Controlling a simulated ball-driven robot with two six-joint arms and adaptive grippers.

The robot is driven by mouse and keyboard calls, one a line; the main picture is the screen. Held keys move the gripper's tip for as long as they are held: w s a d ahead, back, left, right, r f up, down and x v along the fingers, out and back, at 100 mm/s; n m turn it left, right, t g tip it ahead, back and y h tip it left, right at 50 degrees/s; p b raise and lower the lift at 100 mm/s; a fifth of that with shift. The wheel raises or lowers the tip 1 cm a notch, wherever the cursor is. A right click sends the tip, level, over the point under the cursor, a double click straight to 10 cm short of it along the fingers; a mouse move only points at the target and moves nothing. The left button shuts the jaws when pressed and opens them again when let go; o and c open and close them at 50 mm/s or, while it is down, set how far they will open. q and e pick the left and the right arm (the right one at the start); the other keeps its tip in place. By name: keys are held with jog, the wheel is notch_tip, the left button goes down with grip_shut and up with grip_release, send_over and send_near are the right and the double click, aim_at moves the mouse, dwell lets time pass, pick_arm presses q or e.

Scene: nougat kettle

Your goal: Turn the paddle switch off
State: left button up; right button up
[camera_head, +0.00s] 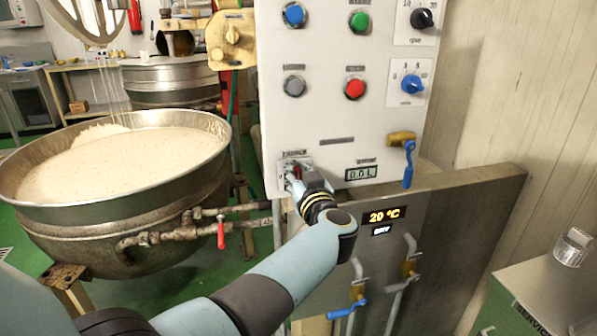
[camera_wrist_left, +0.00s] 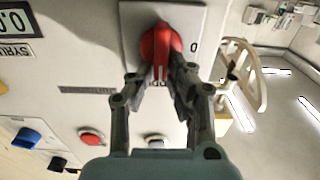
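The paddle switch is a red rotary knob (camera_wrist_left: 160,42) on a light plate, low on the left side of the white control panel. In the left wrist view its bar points down the picture, and a "0" mark sits to the right of it. My left gripper (camera_wrist_left: 159,76) is at the knob, with one finger on each side of the bar. Whether the pads press on the bar cannot be seen clearly. In the head view my left gripper (camera_head: 297,176) covers most of the switch. My right gripper is not in view.
The white panel (camera_head: 325,120) carries several buttons and dials. A blue-handled valve (camera_head: 408,165) sticks out to the right of the switch. A large kettle (camera_head: 50,213) of pale mass stands at the left.

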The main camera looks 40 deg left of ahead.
pick_arm(q)
jog(key=shift+c, duration=1)
grip_shut()
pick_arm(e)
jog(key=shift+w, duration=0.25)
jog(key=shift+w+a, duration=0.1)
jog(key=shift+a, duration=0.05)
